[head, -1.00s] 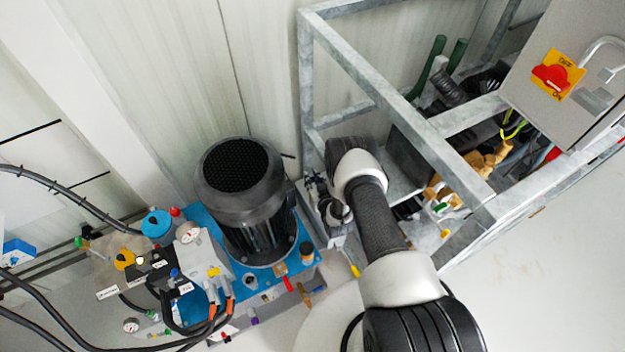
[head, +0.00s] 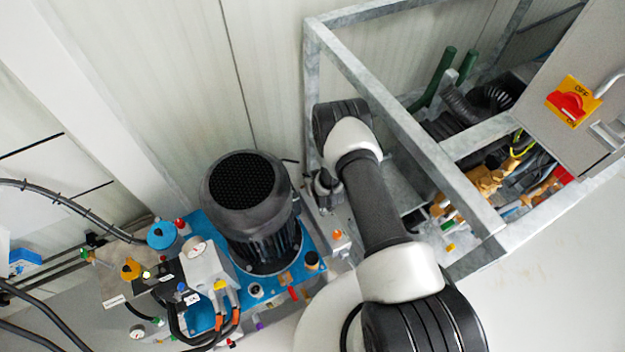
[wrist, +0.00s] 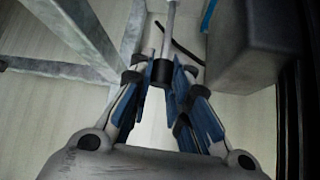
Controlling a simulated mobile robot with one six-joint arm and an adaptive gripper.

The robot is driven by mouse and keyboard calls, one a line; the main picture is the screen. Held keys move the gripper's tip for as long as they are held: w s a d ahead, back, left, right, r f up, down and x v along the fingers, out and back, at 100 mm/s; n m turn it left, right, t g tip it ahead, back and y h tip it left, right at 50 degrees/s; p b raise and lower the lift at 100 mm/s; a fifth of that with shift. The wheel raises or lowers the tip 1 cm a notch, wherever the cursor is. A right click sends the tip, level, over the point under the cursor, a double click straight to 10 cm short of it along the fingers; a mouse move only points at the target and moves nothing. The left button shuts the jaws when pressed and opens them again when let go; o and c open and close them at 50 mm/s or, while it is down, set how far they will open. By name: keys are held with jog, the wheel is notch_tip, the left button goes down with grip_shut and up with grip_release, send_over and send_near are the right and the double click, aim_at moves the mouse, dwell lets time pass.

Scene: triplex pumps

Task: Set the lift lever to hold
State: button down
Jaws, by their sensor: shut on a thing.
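In the wrist view, a slim pale-grey lever rod (wrist: 171,22) comes down from the top edge and ends in a black grip (wrist: 161,74). My gripper (wrist: 161,78) has its blue-padded fingers closed around that grip, one on each side. No label or position mark on the lever is readable, so its setting cannot be told. In the head view, my arm reaches up to the gap between the motor and the metal frame. The fingers and the lever are hidden there behind my own wrist.
A black motor (head: 246,200) stands on a blue base (head: 205,318) with valves and hoses at left. A galvanised frame (head: 400,122) rises close right of my wrist. A grey cabinet with a red rotary switch (head: 571,101) is at upper right. A grey block (wrist: 255,50) is beside my fingers.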

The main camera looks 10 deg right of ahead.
jog(key=shift+s, duration=0.15)
jog(key=c, duration=1.5)
grip_release()
jog(key=shift+r, duration=0.15)
jog(key=v, duration=1.1)
jog(key=shift+s+r, duration=0.25)
jog(key=shift+r, duration=0.05)
